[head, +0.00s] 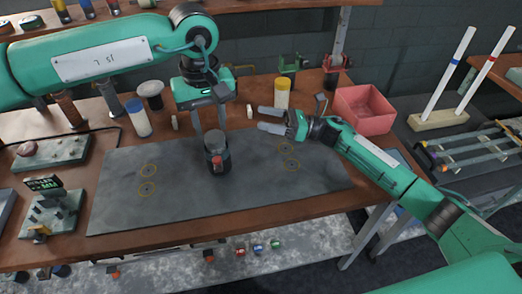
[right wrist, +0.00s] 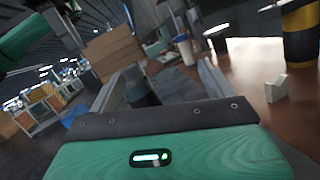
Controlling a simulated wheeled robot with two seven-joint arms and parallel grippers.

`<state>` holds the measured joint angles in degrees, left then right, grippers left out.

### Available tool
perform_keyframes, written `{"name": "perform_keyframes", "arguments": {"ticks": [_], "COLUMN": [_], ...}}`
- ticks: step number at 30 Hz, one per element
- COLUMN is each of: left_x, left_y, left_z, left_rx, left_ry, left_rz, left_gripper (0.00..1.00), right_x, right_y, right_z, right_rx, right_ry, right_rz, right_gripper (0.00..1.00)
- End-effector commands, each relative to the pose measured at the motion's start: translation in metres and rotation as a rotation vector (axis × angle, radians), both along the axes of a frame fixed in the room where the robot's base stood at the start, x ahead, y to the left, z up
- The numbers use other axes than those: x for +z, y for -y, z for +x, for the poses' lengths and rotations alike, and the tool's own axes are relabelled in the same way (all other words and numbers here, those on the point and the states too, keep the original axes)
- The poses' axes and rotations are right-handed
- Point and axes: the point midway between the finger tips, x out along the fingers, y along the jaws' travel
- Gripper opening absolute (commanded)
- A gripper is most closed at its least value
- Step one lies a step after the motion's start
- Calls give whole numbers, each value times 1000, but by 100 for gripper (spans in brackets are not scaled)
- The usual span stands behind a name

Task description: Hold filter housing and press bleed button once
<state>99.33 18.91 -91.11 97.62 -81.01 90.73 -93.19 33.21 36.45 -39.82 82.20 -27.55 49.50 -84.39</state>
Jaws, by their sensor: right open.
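The filter housing (head: 217,150), a dark upright cylinder with a red part low on its front, stands on the grey mat (head: 115,205). My left gripper (head: 211,135) points down at it from above, its fingers reaching the housing's top; whether they touch or grip it is unclear. My right gripper (head: 262,118) is open and empty, right of the housing, its fingers pointing left towards it, with a gap between. In the right wrist view, a dark cylinder (right wrist: 143,93), apparently the housing, shows beyond the open fingers (right wrist: 160,78). I cannot make out the bleed button for sure.
A yellow-and-white jar (head: 282,93) stands just behind my right gripper, and a red bin (head: 364,110) is to its right. Small devices (head: 50,210) sit at the left. The mat's front is clear.

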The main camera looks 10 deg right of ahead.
Motion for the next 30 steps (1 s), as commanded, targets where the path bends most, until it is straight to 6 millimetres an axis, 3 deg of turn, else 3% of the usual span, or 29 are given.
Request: {"name": "perform_keyframes", "arguments": {"ticks": [3,9,16,30], "left_x": [0,0,0,0], "left_y": [0,0,0,0], "left_z": [0,0,0,0], "left_rx": [0,0,0,0], "left_ry": [0,0,0,0], "left_rz": [0,0,0,0], "left_gripper": [36,36,36,36], "right_x": [-35,-66,-70,-69], "right_y": [-19,-32,-53,-142], "right_z": [-26,-50,-53,-50], "right_rx": [102,203,219,216], "right_ry": [115,219,234,232], "right_rz": [-133,-237,-249,-247], "right_gripper": [84,84,84,84]}}
